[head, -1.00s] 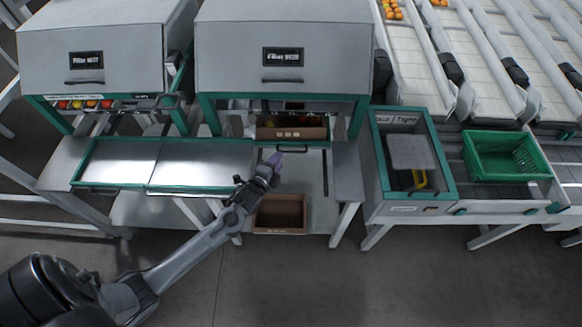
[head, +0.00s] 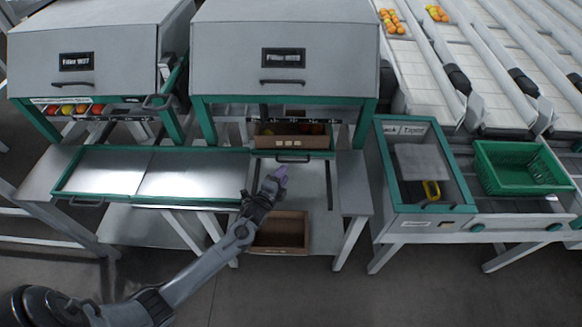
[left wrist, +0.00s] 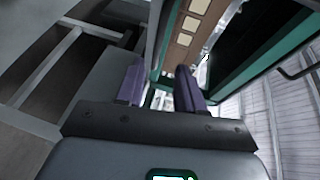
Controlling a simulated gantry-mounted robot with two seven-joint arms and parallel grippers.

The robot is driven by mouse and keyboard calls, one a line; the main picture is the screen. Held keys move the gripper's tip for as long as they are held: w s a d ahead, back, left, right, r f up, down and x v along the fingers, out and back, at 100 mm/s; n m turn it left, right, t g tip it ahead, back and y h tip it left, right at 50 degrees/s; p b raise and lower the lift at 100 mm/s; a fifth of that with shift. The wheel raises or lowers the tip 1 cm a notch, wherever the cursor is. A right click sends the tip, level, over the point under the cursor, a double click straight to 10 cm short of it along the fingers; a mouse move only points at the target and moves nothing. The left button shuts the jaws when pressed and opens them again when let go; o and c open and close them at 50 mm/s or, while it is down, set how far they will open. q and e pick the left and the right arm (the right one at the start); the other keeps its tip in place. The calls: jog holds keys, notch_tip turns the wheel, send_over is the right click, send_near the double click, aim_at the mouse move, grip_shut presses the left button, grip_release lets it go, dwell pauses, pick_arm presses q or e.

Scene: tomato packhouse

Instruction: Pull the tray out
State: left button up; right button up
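The tray (head: 265,154) has a green front edge and a dark handle (head: 293,159). It sits in the right filler machine, carrying a brown carton (head: 290,140) with pale labels. My left gripper (head: 277,176) is in front of the tray, a little below and left of the handle, and apart from it as far as I can tell. In the left wrist view, my left gripper (left wrist: 160,90) has its purple fingers spread with nothing clearly held between them. The labelled carton (left wrist: 186,32) shows beyond them. My right gripper is out of view.
A green-rimmed double metal tray (head: 190,204) extends in front of the left filler. An empty brown box (head: 282,237) stands on the shelf below. To the right are a green-framed station (head: 462,180) and a green crate (head: 520,190). The floor in front is clear.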

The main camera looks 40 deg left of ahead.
pick_arm(q)
jog(key=b+x, duration=0.2)
jog(key=x, duration=0.5)
jog(key=shift+w+f, duration=0.2)
jog(key=shift+f, duration=0.05)
jog(key=shift+w+a, duration=0.1)
grip_shut()
